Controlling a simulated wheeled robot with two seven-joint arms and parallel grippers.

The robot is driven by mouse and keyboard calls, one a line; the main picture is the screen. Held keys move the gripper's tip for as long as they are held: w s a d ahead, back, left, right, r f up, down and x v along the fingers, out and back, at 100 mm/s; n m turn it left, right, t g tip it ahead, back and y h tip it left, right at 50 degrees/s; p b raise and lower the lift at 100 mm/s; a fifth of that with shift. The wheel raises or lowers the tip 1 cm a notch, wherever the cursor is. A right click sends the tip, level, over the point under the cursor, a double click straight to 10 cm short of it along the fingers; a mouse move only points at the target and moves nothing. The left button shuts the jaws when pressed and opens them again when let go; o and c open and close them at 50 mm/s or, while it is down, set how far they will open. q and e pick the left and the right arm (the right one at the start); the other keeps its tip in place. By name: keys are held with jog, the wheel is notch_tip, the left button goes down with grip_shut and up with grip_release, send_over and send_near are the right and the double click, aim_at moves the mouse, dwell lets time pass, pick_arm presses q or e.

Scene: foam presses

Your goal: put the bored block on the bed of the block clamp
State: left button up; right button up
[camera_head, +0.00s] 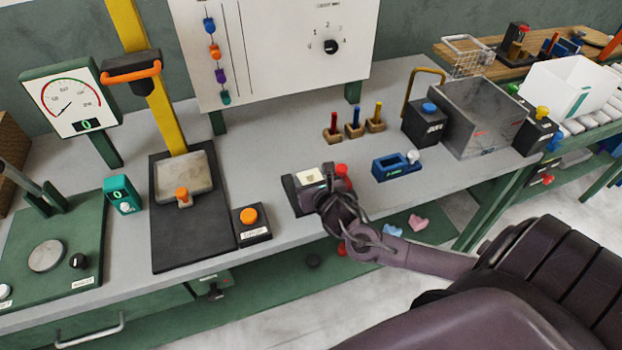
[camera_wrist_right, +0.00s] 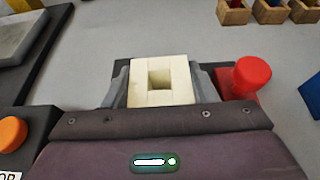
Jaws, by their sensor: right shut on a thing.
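The bored block (camera_wrist_right: 180,97) is a cream block with a square hole in its top, upright in the right wrist view. In the head view it shows small and pale (camera_head: 309,176). My right gripper (camera_wrist_right: 161,88) is shut on it, a grey finger on each side; the gripper also shows in the head view (camera_head: 320,187). The block is over or on a dark low fixture with a red knob (camera_wrist_right: 252,74), apparently the block clamp (camera_head: 291,194). Its bed is mostly hidden, and I cannot tell whether the block touches it. My left gripper is not in view.
Left of the clamp are an orange button box (camera_head: 250,222) and a dark press base (camera_head: 166,246). To the right is a blue fixture with a white knob (camera_head: 391,168). Behind stand small wooden holders with coloured pegs (camera_head: 354,130). Bare grey tabletop lies between them.

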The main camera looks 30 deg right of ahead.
jog(key=shift+f, duration=0.15)
jog(key=o, duration=1)
jog(key=shift+r, duration=0.2)
jog(key=shift+s, duration=0.35)
jog(key=b+v, duration=0.1)
jog(key=v, duration=1)
jog(key=shift+s+a+r, duration=0.1)
jog(key=shift+r, duration=0.1)
